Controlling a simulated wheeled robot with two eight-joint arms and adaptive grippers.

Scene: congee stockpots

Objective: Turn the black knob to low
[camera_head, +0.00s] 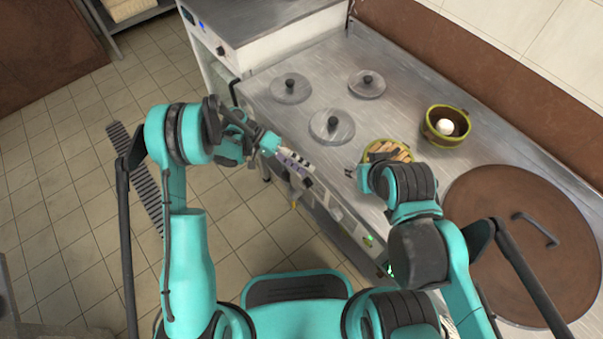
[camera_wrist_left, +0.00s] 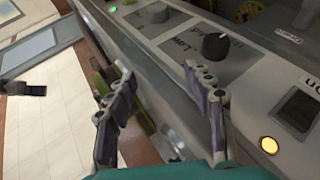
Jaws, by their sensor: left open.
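The black knob (camera_wrist_left: 215,47) sits on the grey front panel in the left wrist view, with a small white mark on its rim. Printed lettering that seems to include "Low" lies beside it. My left gripper (camera_wrist_left: 162,112) is open and empty. Its two fingers stand apart below the knob in the picture, and the right-hand finger is the nearer to it; I see no contact. In the head view the left gripper (camera_head: 290,160) is at the stove's front panel and hides part of it. My right gripper (camera_head: 352,173) is over the counter top; its opening is unclear.
A second knob (camera_wrist_left: 155,13), a black switch (camera_wrist_left: 298,108) and an orange light (camera_wrist_left: 269,145) share the panel. Lidded pots (camera_head: 332,125) are set in the counter (camera_head: 300,68). A bowl with an egg (camera_head: 447,125), a basket (camera_head: 388,150) and a large brown lid (camera_head: 520,270) stand right.

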